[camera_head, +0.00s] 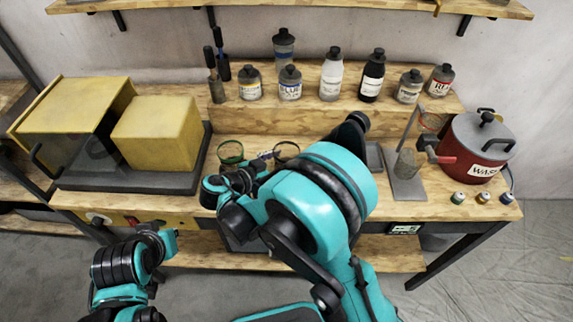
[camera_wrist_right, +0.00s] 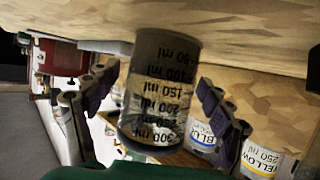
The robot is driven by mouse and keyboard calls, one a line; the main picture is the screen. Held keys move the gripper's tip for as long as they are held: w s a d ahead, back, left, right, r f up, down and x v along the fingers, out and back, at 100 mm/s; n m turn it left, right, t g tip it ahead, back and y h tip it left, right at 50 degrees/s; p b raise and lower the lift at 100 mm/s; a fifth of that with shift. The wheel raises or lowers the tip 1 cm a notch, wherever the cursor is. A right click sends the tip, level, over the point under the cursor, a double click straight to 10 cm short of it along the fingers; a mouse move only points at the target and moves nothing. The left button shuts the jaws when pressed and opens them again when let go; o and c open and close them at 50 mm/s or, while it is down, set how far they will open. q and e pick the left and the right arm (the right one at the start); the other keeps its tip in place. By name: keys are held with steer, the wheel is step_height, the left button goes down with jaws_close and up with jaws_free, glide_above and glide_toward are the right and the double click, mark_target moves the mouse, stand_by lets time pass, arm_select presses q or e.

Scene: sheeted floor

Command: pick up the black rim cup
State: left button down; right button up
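The black rim cup (camera_head: 286,149) stands on the bench, partly hidden behind my right arm. A green rim cup (camera_head: 231,151) stands to its left. In the right wrist view a clear graduated cup (camera_wrist_right: 160,95) with a dark rim appears upside down between the fingers of my right gripper (camera_wrist_right: 158,88). The fingers are spread, one on each side of the cup, with small gaps visible.
Several bottles, including a white one (camera_head: 331,75), stand on the raised shelf behind. A yellow box (camera_head: 158,133) is on the left. A red pot (camera_head: 470,148) and a stand (camera_head: 404,185) are on the right. Small vials (camera_head: 482,197) sit near the front right edge.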

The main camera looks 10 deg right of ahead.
steer(key=c, duration=1.4)
